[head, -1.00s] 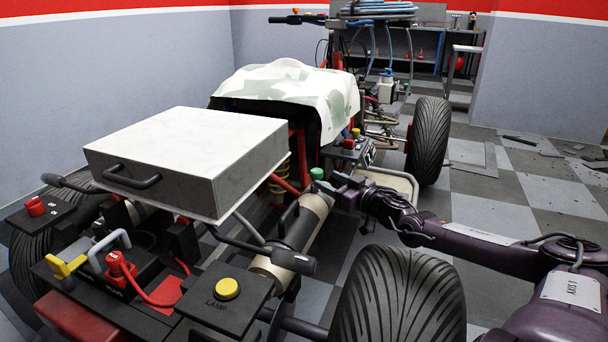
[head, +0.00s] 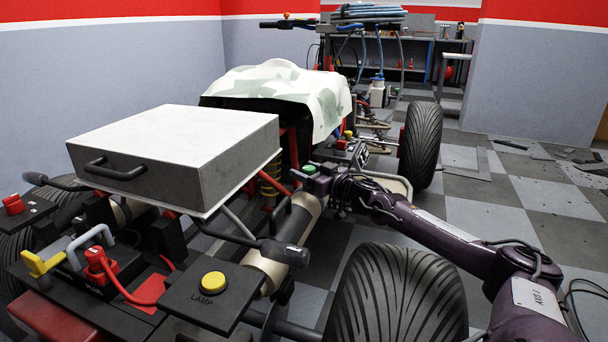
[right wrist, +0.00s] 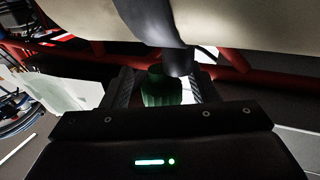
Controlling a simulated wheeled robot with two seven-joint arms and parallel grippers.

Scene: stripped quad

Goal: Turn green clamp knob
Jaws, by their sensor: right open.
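The green clamp knob (head: 309,169) sits at the upper end of the beige cylinder (head: 291,228), beside the front right of the white-topped case. In the right wrist view the knob (right wrist: 160,87) is ribbed and dark green, and it lies between the two fingers. My right gripper (head: 317,183) reaches in from the right at the knob; in the wrist view it is open (right wrist: 162,92), with one finger on each side. I cannot tell whether a finger touches the knob. My left gripper is out of view.
The white-topped case (head: 180,140) stands left of the knob. A black lever with a thick grip (head: 283,251) lies nearer. A large tyre (head: 400,290) is below my right arm. A yellow LAMP button (head: 213,283) sits at the front. Red tubes (right wrist: 235,65) cross near the fingers.

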